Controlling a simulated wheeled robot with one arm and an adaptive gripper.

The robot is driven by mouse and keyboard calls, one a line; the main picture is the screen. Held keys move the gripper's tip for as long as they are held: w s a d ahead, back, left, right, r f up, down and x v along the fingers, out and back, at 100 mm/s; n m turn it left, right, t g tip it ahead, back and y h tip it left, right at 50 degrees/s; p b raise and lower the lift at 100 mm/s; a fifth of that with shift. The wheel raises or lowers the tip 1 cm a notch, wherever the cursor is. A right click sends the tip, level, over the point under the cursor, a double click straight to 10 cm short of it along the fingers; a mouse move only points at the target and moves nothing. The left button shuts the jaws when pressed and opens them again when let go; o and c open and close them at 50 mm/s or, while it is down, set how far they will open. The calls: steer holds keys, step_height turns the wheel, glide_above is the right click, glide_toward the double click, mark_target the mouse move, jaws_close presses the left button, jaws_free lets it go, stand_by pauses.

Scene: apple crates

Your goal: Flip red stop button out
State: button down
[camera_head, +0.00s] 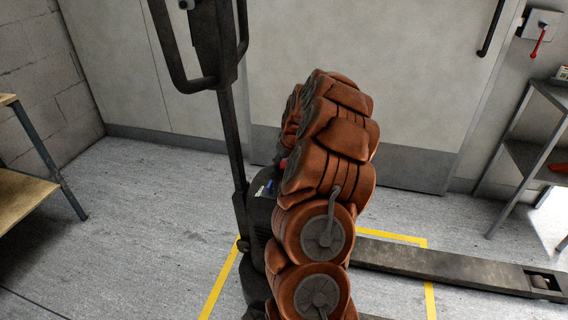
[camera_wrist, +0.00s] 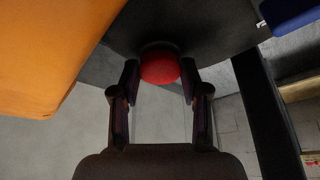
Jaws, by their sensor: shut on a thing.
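The red stop button (camera_wrist: 160,68) is a round red knob on a dark housing (camera_wrist: 195,25) in the wrist view. My gripper (camera_wrist: 160,77) has one finger on each side of the button and is shut on it. In the head view only a small red bit of the button (camera_head: 283,163) shows beside my arm. It sits on the dark body of a pallet truck (camera_head: 262,205) with a tall handle (camera_head: 232,130). My arm hides my gripper and much of the truck body there.
The truck's fork (camera_head: 450,268) reaches right along the floor, over yellow floor tape (camera_head: 221,285). A wooden-topped bench (camera_head: 25,190) stands at left and a grey shelf (camera_head: 530,155) at right. A pale door (camera_head: 400,80) is behind. The floor at left is clear.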

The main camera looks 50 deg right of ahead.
steer(key=shift+w+r, duration=0.1)
steer(key=shift+r, duration=0.65)
steer(key=c, duration=0.9)
jaws_free()
steer(key=shift+r, duration=0.1)
steer(key=o, duration=0.3)
steer(key=v, duration=1.1)
steer(key=shift+s+a+r, duration=0.1)
steer(key=shift+s+r, duration=0.2)
steer(key=shift+s, duration=0.05)
steer(key=shift+a, duration=0.1)
